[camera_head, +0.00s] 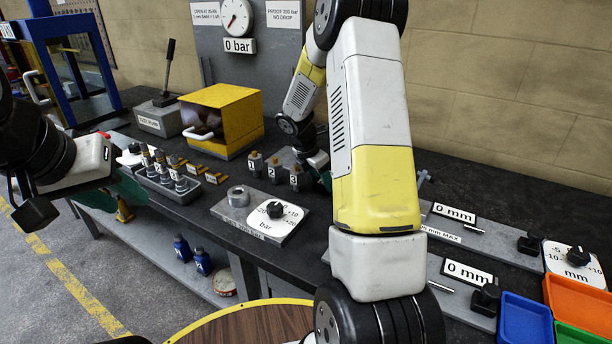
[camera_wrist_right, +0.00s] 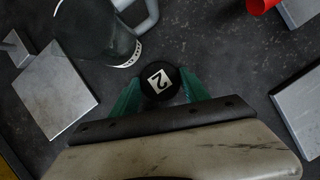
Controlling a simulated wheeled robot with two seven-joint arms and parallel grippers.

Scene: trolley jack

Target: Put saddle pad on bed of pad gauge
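A round black piece labelled 2 (camera_wrist_right: 160,82), possibly the saddle pad, lies between the green fingers of my right gripper (camera_wrist_right: 160,85) in the right wrist view. The fingers flank it closely; whether they press on it is unclear. In the head view my right gripper (camera_head: 318,162) is partly hidden behind my right forearm, near small posts numbered 1, 2 and 3 (camera_head: 273,172). Two grey gauges with 0 mm displays stand at the right, an upper one (camera_head: 500,245) and a lower one (camera_head: 462,295); which is the pad gauge is unclear. My left gripper (camera_head: 125,190) is at the left, its fingers indistinct.
A yellow box (camera_head: 222,118) and a bar dial plate (camera_head: 245,222) are on the dark bench. A rack of several small cylinders (camera_head: 165,178) is near my left gripper. Blue (camera_head: 525,318) and orange (camera_head: 580,305) bins stand at the lower right. My right arm hides the bench middle.

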